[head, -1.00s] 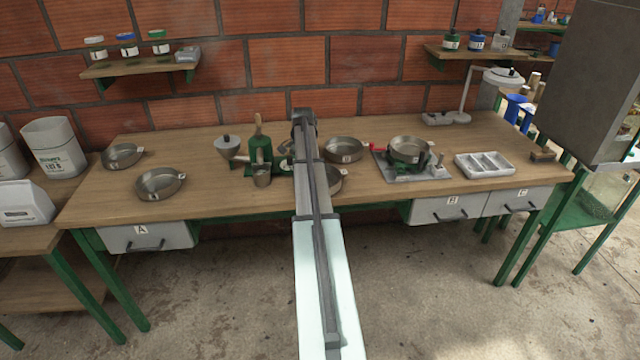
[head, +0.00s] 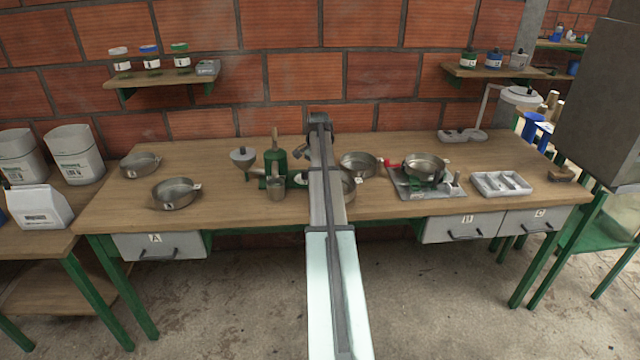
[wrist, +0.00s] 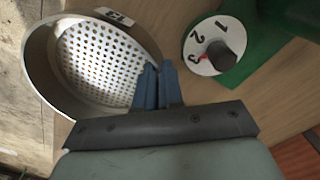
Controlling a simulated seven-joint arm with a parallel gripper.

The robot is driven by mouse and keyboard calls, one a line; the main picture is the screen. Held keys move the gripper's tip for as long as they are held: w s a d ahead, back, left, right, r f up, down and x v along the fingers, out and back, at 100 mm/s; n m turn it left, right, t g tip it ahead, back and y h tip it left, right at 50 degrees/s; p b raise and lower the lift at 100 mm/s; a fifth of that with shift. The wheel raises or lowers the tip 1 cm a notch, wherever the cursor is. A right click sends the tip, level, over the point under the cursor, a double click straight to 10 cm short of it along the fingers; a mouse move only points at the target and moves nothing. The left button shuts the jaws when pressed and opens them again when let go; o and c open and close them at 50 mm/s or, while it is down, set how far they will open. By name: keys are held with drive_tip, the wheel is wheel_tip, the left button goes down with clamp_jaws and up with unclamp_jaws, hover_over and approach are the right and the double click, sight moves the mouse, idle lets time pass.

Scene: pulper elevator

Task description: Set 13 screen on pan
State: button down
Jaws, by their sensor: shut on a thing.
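My gripper (wrist: 160,88) has its blue fingers shut on the rim of a round metal screen (wrist: 105,65) with a perforated floor. The screen's white tag (wrist: 115,16) is upside down in the wrist view and its number is hard to read. In the head view my arm hides the fingers and part of the screen (head: 349,187); I cannot tell whether it touches the bench. Other round metal dishes stand on the bench: a tagged one (head: 360,164) just right of my arm, one (head: 175,193) at left, and a smaller one (head: 140,165) behind it. Which is the pan is unclear.
A green machine (head: 275,160) with a numbered dial (wrist: 203,52) stands close beside my gripper. At right are a balance (head: 408,185) bearing a metal dish (head: 425,165) and a white divided tray (head: 501,184). The bench (head: 240,205) is clear at front left.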

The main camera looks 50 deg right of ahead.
wheel_tip(320, 180, up, 6)
drive_tip(key=shift+f, duration=0.25)
drive_tip(key=s+d+r, duration=0.1)
drive_tip(key=s+d, duration=0.5)
drive_tip(key=d, duration=0.6)
drive_tip(key=s+d+r+m, duration=0.1)
drive_tip(key=s+d+r, duration=0.1)
drive_tip(key=s+d, duration=0.65)
drive_tip(key=s+d+r, duration=0.1)
drive_tip(key=s+d, duration=0.3)
drive_tip(key=d, duration=1)
drive_tip(key=shift+g, duration=0.4)
drive_tip(key=shift+f, duration=2.5)
drive_tip(key=shift+f, duration=0.5)
drive_tip(key=c, duration=1.2)
unclamp_jaws()
